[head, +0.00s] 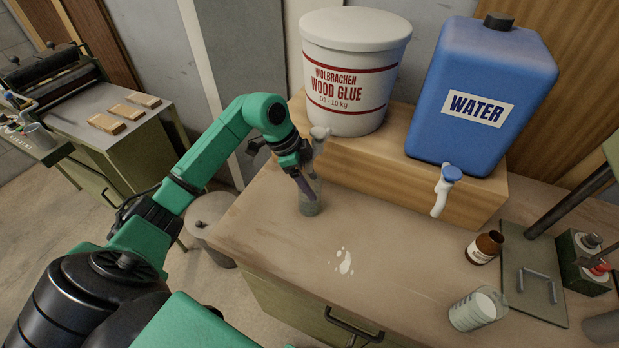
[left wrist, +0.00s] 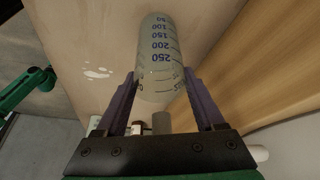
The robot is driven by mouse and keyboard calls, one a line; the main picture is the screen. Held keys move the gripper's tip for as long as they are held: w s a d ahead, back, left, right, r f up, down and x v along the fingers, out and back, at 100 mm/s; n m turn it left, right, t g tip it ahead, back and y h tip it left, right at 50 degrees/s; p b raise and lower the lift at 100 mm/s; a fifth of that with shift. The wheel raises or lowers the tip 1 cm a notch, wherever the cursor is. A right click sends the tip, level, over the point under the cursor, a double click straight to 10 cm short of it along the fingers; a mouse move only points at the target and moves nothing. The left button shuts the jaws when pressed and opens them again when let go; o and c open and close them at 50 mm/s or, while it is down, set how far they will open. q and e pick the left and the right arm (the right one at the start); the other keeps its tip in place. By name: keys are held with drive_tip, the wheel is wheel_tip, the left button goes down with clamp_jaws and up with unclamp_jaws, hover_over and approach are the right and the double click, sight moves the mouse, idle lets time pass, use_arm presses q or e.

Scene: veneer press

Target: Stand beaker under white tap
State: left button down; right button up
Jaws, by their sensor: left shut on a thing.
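My left gripper (head: 306,188) is shut on a clear beaker (head: 312,207) with blue measuring marks. The beaker looks empty and upright at the bench's left end, in front of the wooden block. I cannot tell whether its base touches the bench. The white tap (head: 320,132) of the wood glue tub (head: 352,92) is just above it, partly hidden by the gripper. In the left wrist view the beaker (left wrist: 160,62) is between both purple fingers. My right gripper does not show clearly in either view.
A blue water can (head: 480,75) with a blue-handled tap (head: 446,185) shares the wooden block (head: 390,148). White spill spots (head: 344,262) lie on the bench.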

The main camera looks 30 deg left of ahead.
use_arm(q)
drive_tip(key=shift+f, duration=0.15)
unclamp_jaws()
drive_tip(key=b+v, duration=0.2)
drive_tip(key=v, duration=1)
drive_tip(key=shift+r, duration=0.25)
